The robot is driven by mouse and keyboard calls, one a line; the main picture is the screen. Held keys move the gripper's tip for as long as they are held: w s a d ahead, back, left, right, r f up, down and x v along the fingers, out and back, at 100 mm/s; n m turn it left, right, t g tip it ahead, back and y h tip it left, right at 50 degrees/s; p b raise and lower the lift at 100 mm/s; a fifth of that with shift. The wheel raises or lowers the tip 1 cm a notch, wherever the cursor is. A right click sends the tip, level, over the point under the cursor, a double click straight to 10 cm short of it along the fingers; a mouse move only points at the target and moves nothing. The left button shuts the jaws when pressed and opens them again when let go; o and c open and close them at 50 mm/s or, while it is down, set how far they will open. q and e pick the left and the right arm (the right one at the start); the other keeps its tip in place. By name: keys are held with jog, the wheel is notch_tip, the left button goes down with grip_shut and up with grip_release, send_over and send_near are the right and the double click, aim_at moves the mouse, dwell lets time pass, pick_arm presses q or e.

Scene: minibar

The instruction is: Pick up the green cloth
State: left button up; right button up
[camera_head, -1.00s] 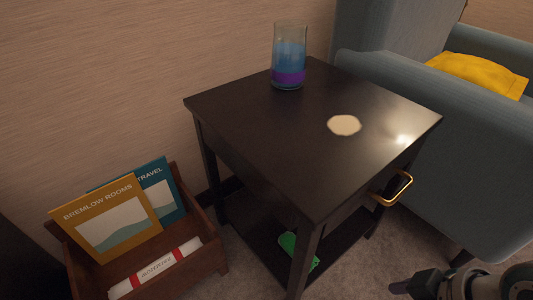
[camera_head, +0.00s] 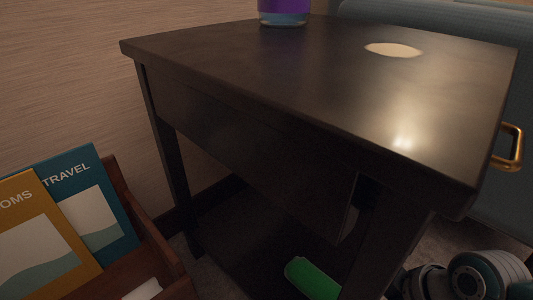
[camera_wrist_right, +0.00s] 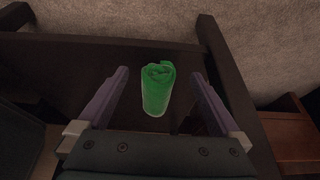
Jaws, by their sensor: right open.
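In the head view part of my right arm shows at the lower right. My left gripper is not in view.
The tabletop holds a glass with blue and purple bands (camera_head: 283,10) and a pale round spot (camera_head: 393,49). A wooden magazine box (camera_head: 150,240) stands at left. Table legs flank the lower shelf.

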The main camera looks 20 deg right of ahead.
aim_at(321, 282)
jog(key=w, duration=0.1)
jog(key=w+a+b, duration=0.1)
jog(key=w, duration=0.3)
jog(key=shift+a+b, duration=0.3)
jog(key=shift+w+a+f+b, duration=0.15)
jog(key=shift+w+a+b, duration=0.15)
jog(key=shift+w+b, duration=0.3)
jog(key=shift+w+a+f+b, duration=0.15)
jog(key=shift+w+a+b, duration=0.1)
jog(key=shift+w+b, duration=0.3)
jog(key=shift+b+x, duration=1.05)
jog(key=shift+w+a+f, duration=0.1)
jog(key=shift+w, duration=0.1)
jog(key=shift+s, duration=0.1)
jog(key=shift+c, duration=0.6)
jog(key=c, duration=1.3)
